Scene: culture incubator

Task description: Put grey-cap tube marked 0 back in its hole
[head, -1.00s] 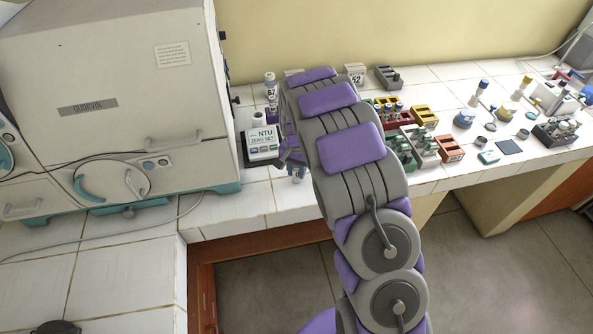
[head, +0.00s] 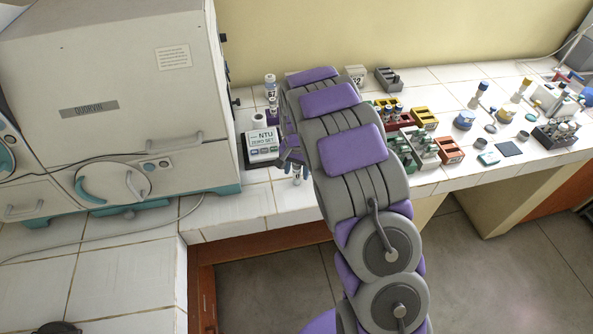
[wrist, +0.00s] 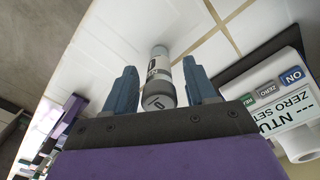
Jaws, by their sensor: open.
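The grey-cap tube (wrist: 160,82) lies between the two blue fingers of my gripper (wrist: 160,64) in the wrist view. Its grey cap, marked 0, faces the camera, and a white label with dark print wraps its body. My gripper is open, with a gap on each side of the tube. In the head view the tube (head: 297,173) shows at the counter's front part, just under my gripper (head: 292,160), with my arm partly covering the area.
The NTU meter (head: 262,147) stands close left of my gripper and also fills the right of the wrist view (wrist: 275,100). A labelled vial (head: 271,88) is behind it. A large incubator (head: 120,100) is at left. Bare tiles (head: 240,207) lie in front.

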